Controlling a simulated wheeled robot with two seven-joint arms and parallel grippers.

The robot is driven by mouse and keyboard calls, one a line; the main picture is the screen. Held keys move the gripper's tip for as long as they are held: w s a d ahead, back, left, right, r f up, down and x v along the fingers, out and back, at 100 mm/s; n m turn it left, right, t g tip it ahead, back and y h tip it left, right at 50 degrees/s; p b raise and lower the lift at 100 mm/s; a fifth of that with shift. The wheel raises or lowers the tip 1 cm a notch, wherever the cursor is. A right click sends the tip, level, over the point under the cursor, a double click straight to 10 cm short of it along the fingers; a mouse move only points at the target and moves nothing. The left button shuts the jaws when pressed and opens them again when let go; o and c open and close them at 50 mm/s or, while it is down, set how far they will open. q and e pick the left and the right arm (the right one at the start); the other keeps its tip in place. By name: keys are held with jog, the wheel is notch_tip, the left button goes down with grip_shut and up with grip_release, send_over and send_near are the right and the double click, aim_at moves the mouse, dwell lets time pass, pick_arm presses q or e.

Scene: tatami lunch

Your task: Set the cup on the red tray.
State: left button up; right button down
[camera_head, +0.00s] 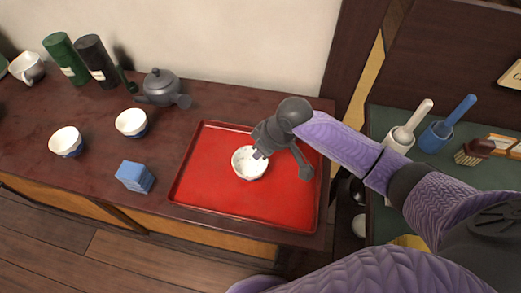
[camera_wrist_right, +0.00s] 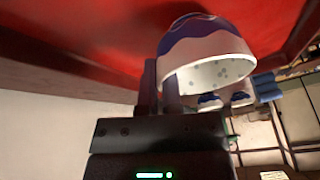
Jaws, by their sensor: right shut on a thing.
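The white cup (camera_head: 250,168) is over the right-middle part of the red tray (camera_head: 205,188), with its opening up. My right gripper (camera_head: 262,153) is shut on the cup's rim on its right side. In the right wrist view, which looks inverted, the cup (camera_wrist_right: 205,62) shows its speckled inside and blue-patterned outside beside the fingers (camera_wrist_right: 163,92). Its base is close to the red surface (camera_wrist_right: 90,35), but I cannot tell whether it touches. My left gripper is not in view.
Two more white cups (camera_head: 131,123) (camera_head: 66,141), a blue block (camera_head: 135,177) and a grey teapot (camera_head: 162,88) stand left of the tray. A green-topped surface with tools lies right. The tray around the cup is bare.

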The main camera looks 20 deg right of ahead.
jog(key=c, duration=0.8)
grip_release()
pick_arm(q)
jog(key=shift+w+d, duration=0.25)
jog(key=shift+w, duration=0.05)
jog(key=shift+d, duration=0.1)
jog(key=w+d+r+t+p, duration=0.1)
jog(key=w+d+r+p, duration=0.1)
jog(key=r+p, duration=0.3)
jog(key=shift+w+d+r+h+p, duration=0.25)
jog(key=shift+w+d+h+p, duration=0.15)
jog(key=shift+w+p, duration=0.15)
pick_arm(e)
jog(key=v, duration=1.2)
jog(key=shift+r, duration=0.1)
